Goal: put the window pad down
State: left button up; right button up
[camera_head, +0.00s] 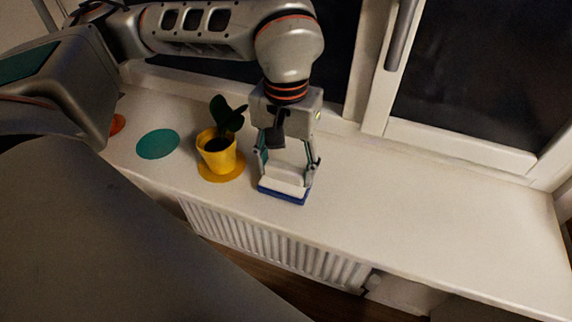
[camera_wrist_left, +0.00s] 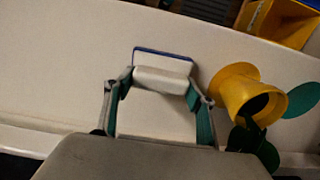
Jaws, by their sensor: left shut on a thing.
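The window pad (camera_head: 284,187) is a white block with a blue base at the sill's front edge. My left gripper (camera_head: 287,170) points down and is shut on its white upper part. In the left wrist view the pad (camera_wrist_left: 162,75) sits between the two fingertips of my left gripper (camera_wrist_left: 160,90), its blue edge on the far side. I cannot tell whether the pad's base touches the sill. My right gripper does not show.
The white window sill (camera_head: 420,210) is clear to the right. Left of the gripper, close by, a yellow pot (camera_head: 217,157) with a plant stands on a yellow disc (camera_head: 222,174). A teal disc (camera_head: 158,144) lies further left. A radiator (camera_head: 275,245) is below; the window frame (camera_head: 460,147) is behind.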

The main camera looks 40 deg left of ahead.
aim_at(286, 164)
pick_arm(q)
jog(key=o, duration=1)
jog(key=shift+f, duration=0.15)
notch_tip(286, 164, up, 8)
jog(key=shift+w+a+f, duration=0.1)
jog(key=shift+w, duration=0.05)
